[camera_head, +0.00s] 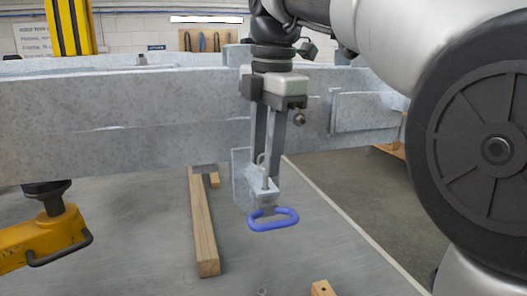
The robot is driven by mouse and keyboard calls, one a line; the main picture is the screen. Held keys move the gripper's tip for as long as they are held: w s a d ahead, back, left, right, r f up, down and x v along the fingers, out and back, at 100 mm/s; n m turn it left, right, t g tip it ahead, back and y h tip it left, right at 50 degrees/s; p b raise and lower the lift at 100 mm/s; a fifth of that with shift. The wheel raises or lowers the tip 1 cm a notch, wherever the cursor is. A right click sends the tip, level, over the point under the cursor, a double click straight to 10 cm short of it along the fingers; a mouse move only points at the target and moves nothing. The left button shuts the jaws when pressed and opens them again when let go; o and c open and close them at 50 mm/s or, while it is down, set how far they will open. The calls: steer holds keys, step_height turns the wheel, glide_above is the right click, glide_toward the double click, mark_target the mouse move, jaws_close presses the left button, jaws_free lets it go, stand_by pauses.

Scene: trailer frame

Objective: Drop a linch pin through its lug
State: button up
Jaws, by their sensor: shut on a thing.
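My gripper (268,172) points straight down in front of the grey trailer frame, its two long fingers close together. It is shut on a thin metallic piece, the linch pin (264,178), which shows as a narrow pale rod with a loop at its top. The grey lug (243,178) is a small galvanised bracket at the frame's lower edge, right at my fingertips. A blue oval ring (274,220) sits just below the lug. I cannot tell how far the pin's lower end is inside the lug, as the fingertips and bracket overlap it.
The long grey frame beam (130,120) crosses behind my gripper. A timber bar (203,225) lies on the grey bench top (130,245), with another wood block (323,288) at the front. A yellow tool (45,238) stands at left.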

steer(key=shift+f+b, duration=0.95)
steer(key=shift+f, duration=0.45)
steer(key=o, duration=1.1)
steer(key=shift+o, duration=0.2)
steer(key=shift+r, duration=0.1)
step_height(320, 180, up, 17)
steer(key=s+d+p, duration=0.1)
steer(key=p, duration=0.7)
steer(key=shift+s, duration=0.3)
steer(key=shift+d, duration=0.1)
